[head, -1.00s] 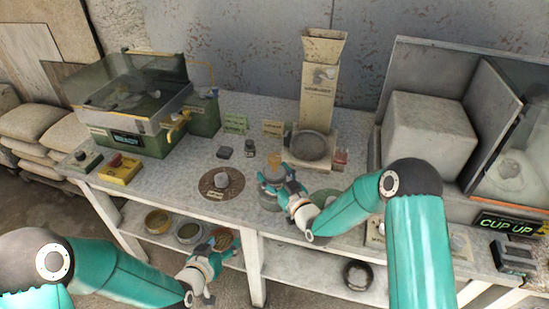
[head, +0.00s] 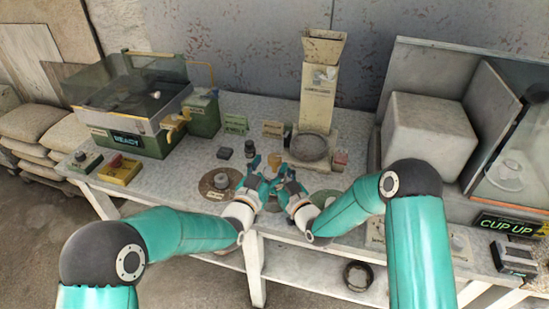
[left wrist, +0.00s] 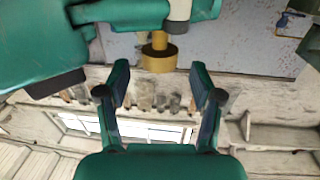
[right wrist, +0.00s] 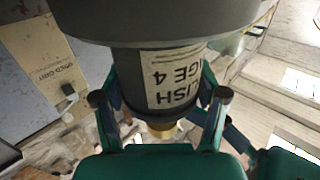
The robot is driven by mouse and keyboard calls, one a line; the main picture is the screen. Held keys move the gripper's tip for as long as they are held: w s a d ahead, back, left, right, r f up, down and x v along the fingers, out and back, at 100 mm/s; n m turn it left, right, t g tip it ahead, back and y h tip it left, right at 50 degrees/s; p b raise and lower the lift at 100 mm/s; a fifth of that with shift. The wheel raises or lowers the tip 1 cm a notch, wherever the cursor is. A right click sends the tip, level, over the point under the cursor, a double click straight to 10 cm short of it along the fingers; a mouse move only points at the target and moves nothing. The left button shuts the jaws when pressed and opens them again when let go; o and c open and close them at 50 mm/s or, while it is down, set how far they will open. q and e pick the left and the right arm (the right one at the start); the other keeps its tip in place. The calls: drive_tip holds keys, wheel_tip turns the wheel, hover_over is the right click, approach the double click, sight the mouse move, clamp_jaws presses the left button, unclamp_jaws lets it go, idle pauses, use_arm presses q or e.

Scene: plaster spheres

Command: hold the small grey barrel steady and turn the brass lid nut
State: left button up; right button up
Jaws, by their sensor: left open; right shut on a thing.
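The small grey barrel, with a pale printed label, fills the top of the right wrist view (right wrist: 178,78). My right gripper (head: 286,172) is shut on it. The brass lid nut shows as a brownish spot between the grippers in the head view (head: 274,160), and partly below the barrel in the right wrist view (right wrist: 156,128). In the left wrist view the nut (left wrist: 159,58) is seen clearly, ahead of the gap between the fingertips and not visibly touched. My left gripper (head: 262,175) is open and empty close beside the nut. It hides most of the barrel in the head view.
A round disc (head: 214,184) lies left of the grippers on the bench (head: 190,165). Behind stands a feeder tower (head: 318,100) with a round bowl (head: 310,147). A green machine (head: 130,110) and yellow box (head: 122,172) are left; a pale block (head: 428,135) is right.

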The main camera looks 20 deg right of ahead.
sight(273, 156)
use_arm(q)
drive_tip(key=shift+x, duration=1.85)
drive_tip(key=c, duration=1.2)
drive_tip(key=shift+a, duration=0.1)
drive_tip(key=shift+w+m+g+h, duration=0.1)
drive_tip(key=shift+m+g+h, duration=0.2)
drive_tip(key=shift+r+m+g+h, duration=0.1)
drive_tip(key=shift+m+g+h, duration=0.7)
drive_tip(key=shift+g+h, duration=0.1)
drive_tip(key=shift+w+m+g+h, duration=0.1)
drive_tip(key=shift+m+g+h, duration=0.7)
drive_tip(key=shift+g, duration=0.45)
drive_tip(key=shift+m+g+h, duration=0.6)
drive_tip(key=shift+m+g, duration=0.4)
drive_tip(key=shift+g, duration=0.25)
